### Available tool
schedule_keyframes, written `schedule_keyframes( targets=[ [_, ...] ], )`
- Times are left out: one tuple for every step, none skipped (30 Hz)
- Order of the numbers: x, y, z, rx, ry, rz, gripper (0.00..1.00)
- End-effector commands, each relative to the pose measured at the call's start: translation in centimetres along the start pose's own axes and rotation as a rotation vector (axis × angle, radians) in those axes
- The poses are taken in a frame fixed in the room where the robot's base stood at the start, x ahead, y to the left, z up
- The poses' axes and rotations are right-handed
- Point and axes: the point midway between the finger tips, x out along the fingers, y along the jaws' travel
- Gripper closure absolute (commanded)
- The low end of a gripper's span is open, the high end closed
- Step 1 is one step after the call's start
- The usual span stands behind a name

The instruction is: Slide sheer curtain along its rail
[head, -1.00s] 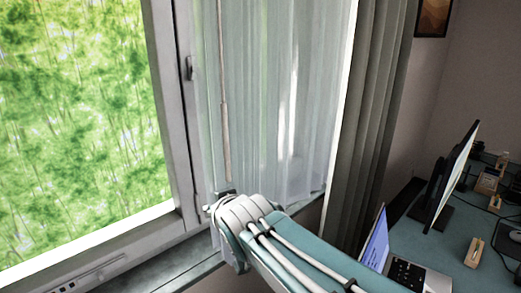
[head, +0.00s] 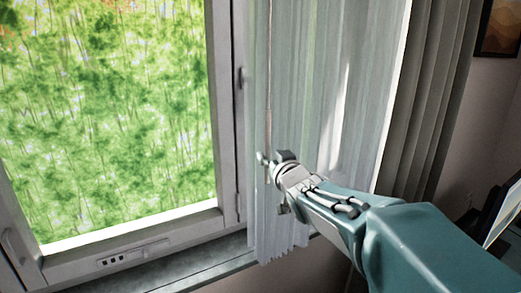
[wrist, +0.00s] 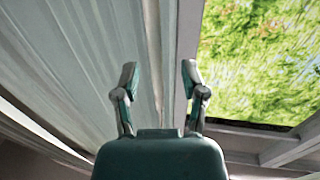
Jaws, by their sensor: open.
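The sheer curtain (head: 315,90) hangs in pale folds right of the window, its left edge beside the window frame. A thin wand (head: 268,95) hangs along that edge. My gripper (head: 273,160) is in front of the curtain's left edge, at the wand's lower part. In the wrist view, my gripper (wrist: 159,76) is open, with its two fingers apart. The sheer curtain (wrist: 85,65) fills the left of the wrist view. The rail is out of view.
The window frame (head: 226,120) with its handle stands left of the curtain, above the sill (head: 190,275). A thick grey drape (head: 435,95) hangs to the right. A monitor (head: 505,215) is at the right edge, and a framed picture (head: 500,28) is on the wall.

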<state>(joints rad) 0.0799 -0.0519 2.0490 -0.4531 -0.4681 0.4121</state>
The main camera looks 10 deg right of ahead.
Motion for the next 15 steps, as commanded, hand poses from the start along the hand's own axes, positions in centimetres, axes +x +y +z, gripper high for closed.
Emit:
schedule_keyframes(
  targets=[
    [0.9, 0.1, 0.1, 0.000, -0.002, 0.000, 0.45],
    [1.4, 0.1, 0.1, 0.000, -0.002, 0.000, 0.45],
    [2.0, 0.1, 0.1, -0.001, -0.002, 0.000, 0.45],
    [2.5, 0.1, 0.1, -0.001, -0.002, 0.001, 0.45],
    [2.8, 0.1, 0.0, -0.001, -0.001, 0.001, 0.45],
    [3.3, 0.0, 0.1, -0.001, -0.001, 0.001, 0.45],
    [3.6, -0.1, 0.0, -0.001, -0.001, 0.001, 0.45],
    [3.9, -0.1, 0.0, -0.001, 0.000, 0.000, 0.45],
    [4.2, -0.1, 0.0, -0.002, 0.000, 0.000, 0.45],
    [4.3, -0.1, 0.0, -0.002, 0.000, 0.000, 0.45],
    [4.5, -0.1, 0.0, -0.002, 0.000, 0.000, 0.45],
    [4.6, -0.1, 0.0, -0.002, 0.000, 0.000, 0.45],
    [4.6, -0.1, 0.0, -0.002, 0.000, 0.000, 0.45],
    [4.6, -0.1, 0.0, -0.002, 0.000, 0.000, 0.45],
    [4.6, -0.1, 0.0, -0.002, 0.000, 0.000, 0.45]
  ],
)
